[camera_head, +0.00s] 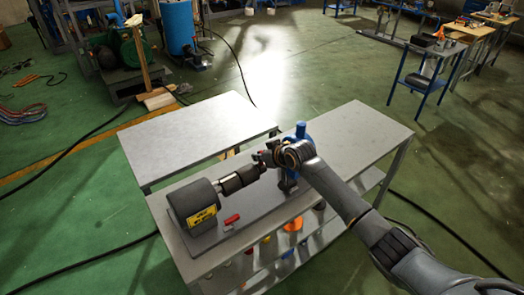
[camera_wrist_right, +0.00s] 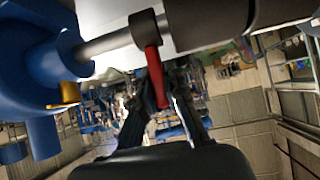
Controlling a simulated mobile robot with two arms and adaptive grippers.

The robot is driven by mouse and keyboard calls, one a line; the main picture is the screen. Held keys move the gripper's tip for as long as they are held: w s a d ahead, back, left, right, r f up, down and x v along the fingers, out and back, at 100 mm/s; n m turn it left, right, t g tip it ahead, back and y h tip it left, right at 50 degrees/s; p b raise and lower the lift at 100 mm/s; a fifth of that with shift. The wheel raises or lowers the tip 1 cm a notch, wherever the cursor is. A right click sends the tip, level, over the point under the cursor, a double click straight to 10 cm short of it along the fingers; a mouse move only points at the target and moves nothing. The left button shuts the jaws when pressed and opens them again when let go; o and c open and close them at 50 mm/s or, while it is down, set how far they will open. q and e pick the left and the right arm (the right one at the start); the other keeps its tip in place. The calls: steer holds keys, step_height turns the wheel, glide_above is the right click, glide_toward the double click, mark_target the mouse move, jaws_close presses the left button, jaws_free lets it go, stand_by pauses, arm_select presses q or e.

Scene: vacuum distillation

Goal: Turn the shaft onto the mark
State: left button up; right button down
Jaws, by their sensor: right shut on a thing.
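The shaft (camera_wrist_right: 108,43) is a grey metal rod running between a blue housing (camera_wrist_right: 40,65) and a black coupling (camera_wrist_right: 205,20). A dark collar (camera_wrist_right: 144,28) sits around it, and a red handle (camera_wrist_right: 155,75) hangs from the collar. My right gripper (camera_head: 267,158) is at the shaft; in the wrist view its fingers (camera_wrist_right: 163,90) are shut on the red handle. In the head view my arm partly covers the blue housing (camera_head: 300,130). A small yellow piece (camera_wrist_right: 68,93) is on the housing; I cannot tell whether it is the mark. My left gripper is not in view.
A dark motor (camera_head: 190,200) with a yellow label stands at the left of the grey bench (camera_head: 365,135). A second grey table (camera_head: 195,130) behind is bare. Coloured items are on the lower shelf.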

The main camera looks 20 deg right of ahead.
steer(key=shift+w+g, duration=0.15)
steer(key=shift+g, duration=0.15)
steer(key=c, duration=1.4)
jaws_free()
steer(key=shift+o, duration=0.2)
steer(key=v, duration=1.2)
steer(key=shift+a, duration=0.15)
